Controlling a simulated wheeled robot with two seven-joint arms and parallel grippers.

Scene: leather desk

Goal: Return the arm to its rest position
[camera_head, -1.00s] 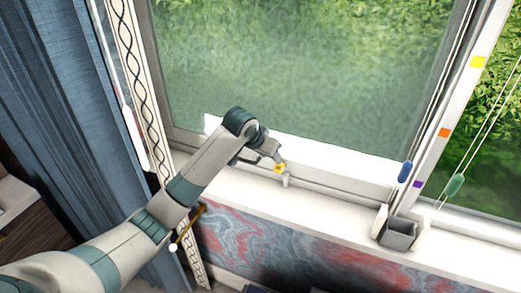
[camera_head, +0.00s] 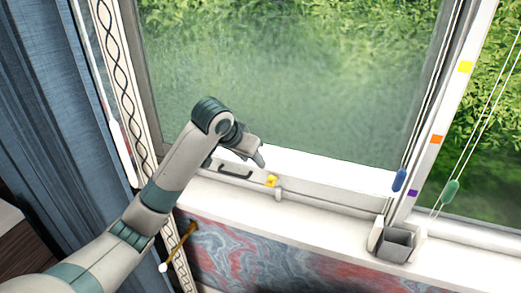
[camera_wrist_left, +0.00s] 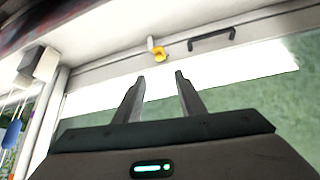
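My left gripper (camera_head: 259,158) is in front of the lower part of the window, up and left of a small yellow piece (camera_head: 271,181) on the bottom rail. In the left wrist view its two fingers (camera_wrist_left: 160,79) are apart with nothing between them. The yellow piece (camera_wrist_left: 158,53) and a dark handle (camera_wrist_left: 212,40) lie beyond the fingertips there. The handle (camera_head: 235,172) also shows in the head view, just below my left wrist. My right gripper is not in view.
A grey open box (camera_head: 397,240) sits on the white sill at the right. Blue (camera_head: 399,180) and green (camera_head: 450,191) cord pulls hang near the window frame. A blue curtain (camera_head: 40,110) hangs at the left, and a yellow rod (camera_head: 180,243) is beside my arm.

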